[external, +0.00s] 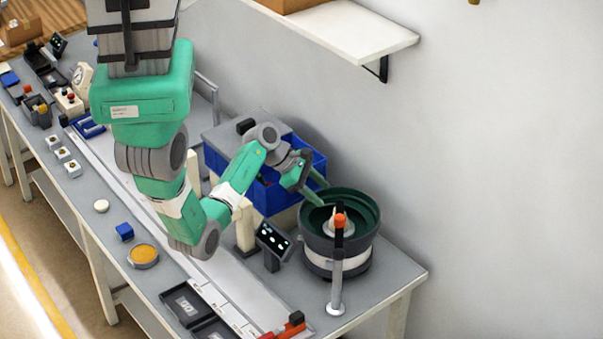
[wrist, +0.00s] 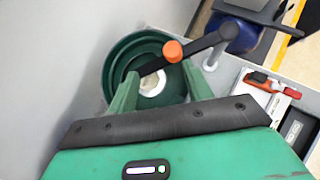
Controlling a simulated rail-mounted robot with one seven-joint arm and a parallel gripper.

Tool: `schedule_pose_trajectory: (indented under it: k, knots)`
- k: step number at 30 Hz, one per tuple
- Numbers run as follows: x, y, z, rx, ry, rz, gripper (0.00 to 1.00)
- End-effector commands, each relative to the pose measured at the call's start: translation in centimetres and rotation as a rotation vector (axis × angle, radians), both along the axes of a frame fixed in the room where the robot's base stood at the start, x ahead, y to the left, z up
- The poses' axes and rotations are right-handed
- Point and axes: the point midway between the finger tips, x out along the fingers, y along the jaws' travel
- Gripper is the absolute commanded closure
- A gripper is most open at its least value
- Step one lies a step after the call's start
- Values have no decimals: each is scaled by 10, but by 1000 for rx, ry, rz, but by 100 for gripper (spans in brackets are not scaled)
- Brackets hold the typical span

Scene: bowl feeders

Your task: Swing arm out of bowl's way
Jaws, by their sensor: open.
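The bowl (external: 367,208) is dark green and stands on a white and grey base near the table's right end. A black swing arm (wrist: 205,43) with an orange knob (wrist: 172,51) reaches from a post across the bowl in the wrist view. In the external view the orange knob (external: 340,220) and the grey post (external: 336,285) are at the bowl's front side. My gripper (external: 322,194) is open and empty above the bowl's left rim. In the wrist view the knob appears just beyond and between my gripper's fingertips (wrist: 160,68), apart from them.
A blue bin (external: 270,195) stands behind, left of the bowl. A small dark display (external: 272,240) stands close to the bowl's left front. Black trays (external: 188,303) and a red-black clamp-like part (external: 292,325) lie at the front. A wall shelf (external: 350,30) hangs above.

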Motion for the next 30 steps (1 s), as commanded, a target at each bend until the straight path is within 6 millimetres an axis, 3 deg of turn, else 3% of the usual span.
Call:
schedule_pose_trajectory:
  k: [3, 8, 18, 30]
  knots:
    - [-17, -4, -15, 18, 100, 8, 50]
    - [-19, -8, -19, 19, 104, 9, 50]
    - [-31, -48, -61, 19, 99, 11, 50]
    - [-33, -56, -69, 18, 97, 13, 52]
